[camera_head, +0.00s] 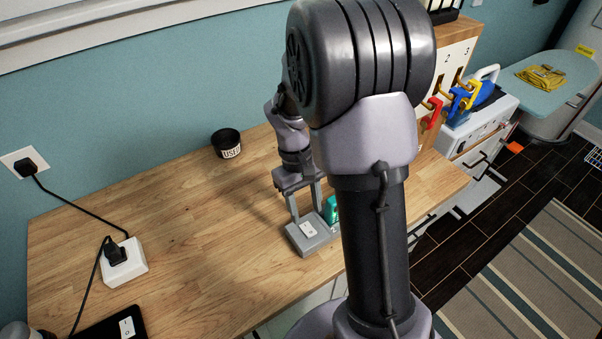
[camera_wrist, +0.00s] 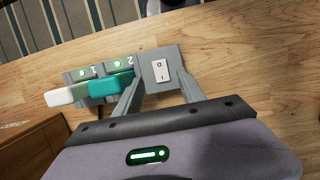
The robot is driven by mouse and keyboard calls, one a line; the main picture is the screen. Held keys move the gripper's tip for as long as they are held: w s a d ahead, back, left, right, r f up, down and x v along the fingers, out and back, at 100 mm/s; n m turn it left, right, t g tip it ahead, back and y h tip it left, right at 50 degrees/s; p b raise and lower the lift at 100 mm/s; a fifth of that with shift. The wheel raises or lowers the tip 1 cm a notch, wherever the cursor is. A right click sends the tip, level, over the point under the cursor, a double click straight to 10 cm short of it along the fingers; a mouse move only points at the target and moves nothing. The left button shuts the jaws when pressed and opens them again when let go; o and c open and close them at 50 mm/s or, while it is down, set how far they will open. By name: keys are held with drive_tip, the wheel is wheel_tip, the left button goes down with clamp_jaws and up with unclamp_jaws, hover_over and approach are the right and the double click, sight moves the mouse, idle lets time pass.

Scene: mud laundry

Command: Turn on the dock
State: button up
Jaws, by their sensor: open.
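The grey dock (camera_head: 318,243) stands on the wooden worktop. Its white rocker switch (camera_wrist: 161,70), marked O and I, faces up; I cannot tell which side is pressed. In the wrist view, slots 1 and 2 of the dock (camera_wrist: 99,72) each show a small green spot. A white stick (camera_wrist: 66,97) is at slot 1 and a teal stick (camera_wrist: 110,85) at slot 2; the teal one also shows in the head view (camera_head: 330,209). My gripper (camera_wrist: 158,80) is open and empty, its fingers pointing down at the dock, one on each side of the switch. Contact is unclear.
A black cup (camera_head: 226,144) labelled USB stands by the wall. A white power block (camera_head: 123,262) with a black plug and cable, and a dark tablet-like object (camera_head: 112,326), lie at the left. Most of the worktop (camera_head: 200,240) is clear. Its edge is near the dock.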

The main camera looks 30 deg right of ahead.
drive_tip(key=p+v, duration=0.3)
drive_tip(key=v, duration=0.9)
drive_tip(key=shift+f, duration=0.1)
drive_tip(key=s+a+m+t+y+b, duration=0.2)
drive_tip(key=s+a+m+t+b, duration=0.2)
drive_tip(key=s+a+t+b, duration=0.4)
drive_tip(key=s+a+b, duration=0.4)
drive_tip(key=s+a, duration=0.2)
drive_tip(key=s, duration=0.1)
drive_tip(key=shift+a+f+m+t, duration=0.2)
drive_tip(key=shift+f+m+t, duration=0.05)
drive_tip(key=shift+m+t, duration=0.15)
drive_tip(key=shift+w, duration=0.1)
